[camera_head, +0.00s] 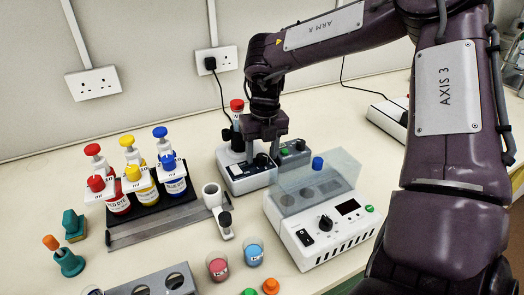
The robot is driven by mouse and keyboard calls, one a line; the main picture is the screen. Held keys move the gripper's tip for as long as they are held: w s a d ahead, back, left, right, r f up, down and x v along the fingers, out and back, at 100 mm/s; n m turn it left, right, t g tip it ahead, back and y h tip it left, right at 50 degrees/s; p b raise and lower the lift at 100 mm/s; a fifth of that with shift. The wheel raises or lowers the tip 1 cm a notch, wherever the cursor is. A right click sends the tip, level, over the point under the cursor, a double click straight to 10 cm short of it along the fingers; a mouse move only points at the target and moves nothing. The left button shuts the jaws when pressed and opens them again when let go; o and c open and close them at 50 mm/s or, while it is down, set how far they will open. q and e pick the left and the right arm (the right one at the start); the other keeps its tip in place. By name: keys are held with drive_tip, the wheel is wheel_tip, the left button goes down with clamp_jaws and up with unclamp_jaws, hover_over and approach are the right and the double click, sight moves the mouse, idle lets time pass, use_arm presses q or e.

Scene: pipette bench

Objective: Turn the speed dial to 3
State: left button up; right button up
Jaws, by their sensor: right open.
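My right gripper (263,153) points down over the front of a small white device (246,179) near the middle of the bench. Its jaws are open, with a black dial (262,161) showing between or just below the fingertips. I cannot tell whether they touch it. The dial's scale and pointer are too small or hidden to read. My left gripper is not in view.
A dye bottle rack (150,229) stands left. Small cups (217,267) are in front.

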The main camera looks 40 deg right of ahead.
sight(263, 155)
wheel_tip(263, 155, up, 8)
drive_tip(key=shift+d+f+b, duration=0.15)
drive_tip(key=shift+b, duration=0.15)
idle(0.5)
